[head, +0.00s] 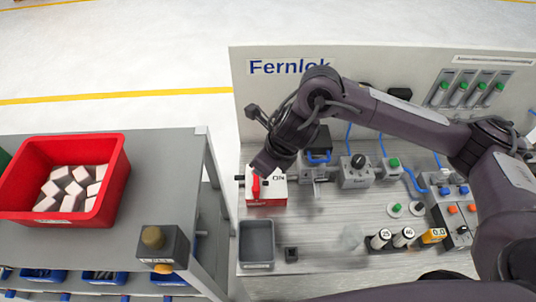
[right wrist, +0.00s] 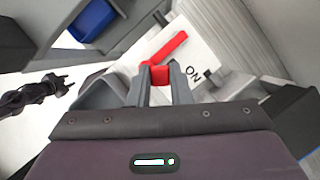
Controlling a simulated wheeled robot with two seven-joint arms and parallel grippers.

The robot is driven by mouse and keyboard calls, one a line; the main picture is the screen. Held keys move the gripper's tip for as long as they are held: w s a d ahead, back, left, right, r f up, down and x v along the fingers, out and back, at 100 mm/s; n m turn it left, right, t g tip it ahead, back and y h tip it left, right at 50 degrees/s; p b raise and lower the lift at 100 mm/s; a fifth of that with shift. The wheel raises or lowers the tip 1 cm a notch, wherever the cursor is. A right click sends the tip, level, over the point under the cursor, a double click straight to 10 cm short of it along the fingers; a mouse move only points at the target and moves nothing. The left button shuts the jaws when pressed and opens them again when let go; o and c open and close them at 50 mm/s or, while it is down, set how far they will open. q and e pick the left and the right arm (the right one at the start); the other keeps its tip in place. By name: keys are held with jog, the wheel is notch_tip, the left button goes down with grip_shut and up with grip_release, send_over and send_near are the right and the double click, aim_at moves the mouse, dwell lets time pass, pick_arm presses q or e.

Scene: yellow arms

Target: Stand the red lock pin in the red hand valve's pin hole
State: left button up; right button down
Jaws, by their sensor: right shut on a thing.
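The red hand valve (head: 280,189) stands at the left end of the workbench in the head view, with a white face marked ON. In the right wrist view its white face (right wrist: 205,50) and red handle (right wrist: 168,48) lie just beyond my fingertips. My right gripper (head: 260,172) is over the valve. It is shut on a small red piece (right wrist: 160,75), which looks like the red lock pin. The pin's lower end and the pin hole are hidden, so I cannot tell whether they touch. My left gripper is not in view.
A grey tray (head: 257,243) and a small dark block (head: 291,254) sit in front of the valve. A grey valve box (head: 355,174) stands to its right. A side table with a red bin (head: 113,177) of white blocks is at left, across a gap.

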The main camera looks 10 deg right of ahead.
jog(key=n, duration=0.2)
jog(key=w+n+g, duration=0.1)
jog(key=shift+d+n+y, duration=0.25)
jog(key=shift+n+y, duration=0.05)
jog(key=shift+y, duration=0.1)
jog(key=f+n+b, duration=0.1)
jog(key=f+n+g+b, duration=0.1)
jog(key=f, duration=0.1)
jog(key=d+f+n+b, duration=0.1)
jog(key=f, duration=0.1)
jog(key=shift+w+f+n+g+y, duration=0.15)
jog(key=shift+w+n+g+y, duration=0.15)
jog(key=shift+w+n, duration=0.1)
jog(key=shift+f+b, duration=0.4)
jog(key=shift+b, duration=0.1)
jog(key=shift+a, duration=0.2)
jog(key=shift+f+b, duration=1)
jog(key=shift+b, duration=0.45)
jog(key=c, duration=1.3)
grip_release()
